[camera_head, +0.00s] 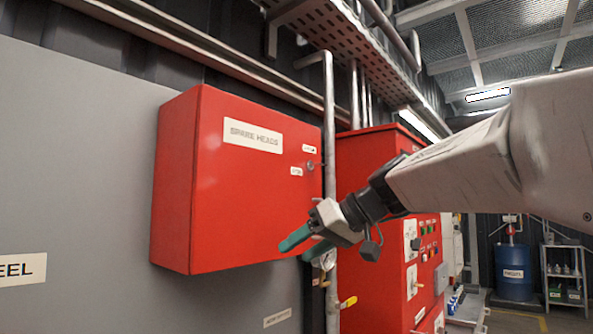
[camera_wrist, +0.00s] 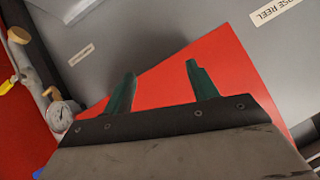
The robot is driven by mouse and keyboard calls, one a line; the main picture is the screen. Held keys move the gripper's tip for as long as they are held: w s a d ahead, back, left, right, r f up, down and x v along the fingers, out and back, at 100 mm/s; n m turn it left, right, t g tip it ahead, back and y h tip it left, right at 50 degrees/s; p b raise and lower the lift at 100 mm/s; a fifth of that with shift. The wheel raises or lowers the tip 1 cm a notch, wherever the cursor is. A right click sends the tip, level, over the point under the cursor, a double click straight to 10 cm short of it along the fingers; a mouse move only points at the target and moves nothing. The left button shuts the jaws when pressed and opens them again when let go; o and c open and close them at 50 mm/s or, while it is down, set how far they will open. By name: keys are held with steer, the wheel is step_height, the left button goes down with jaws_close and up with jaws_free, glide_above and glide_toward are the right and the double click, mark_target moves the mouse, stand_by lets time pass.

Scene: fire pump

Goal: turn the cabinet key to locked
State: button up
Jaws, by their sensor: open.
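The red cabinet (camera_head: 240,185) labelled SPARE HEADS hangs on the grey wall at left centre in the head view. Its lock (camera_head: 311,165) sits near the right edge of the door, between two small white labels; how the key is turned is too small to tell. My gripper (camera_head: 297,243) has green fingers and is in front of the cabinet's lower right corner, below the lock. In the wrist view my gripper (camera_wrist: 158,86) is open and empty, with the red cabinet (camera_wrist: 218,70) behind and beside its fingers. The lock does not show in the wrist view.
A vertical pipe (camera_head: 329,120) runs just right of the cabinet. A pressure gauge (camera_wrist: 61,112) and a yellow-handled valve (camera_head: 348,302) are near it. A larger red control cabinet (camera_head: 365,160) stands behind my arm. A blue drum (camera_head: 513,272) and a shelf stand far right.

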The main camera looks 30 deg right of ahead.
steer(key=w+d+r+n+t, duration=0.1)
steer(key=w+d+r+t, duration=0.25)
steer(key=d+r, duration=0.5)
steer(key=w+d+r+n+t, duration=0.15)
steer(key=d+r+t, duration=0.25)
steer(key=d+r, duration=0.5)
steer(key=shift+m, duration=0.25)
steer(key=shift+a+r+x, duration=0.15)
steer(key=shift+x, duration=1.2)
steer(key=shift+a+r+x, duration=0.15)
steer(key=shift+x, duration=1.15)
steer(key=shift+a+r+x, duration=0.2)
steer(key=shift+x, duration=1.15)
steer(key=shift+s, duration=0.2)
steer(key=c, duration=1)
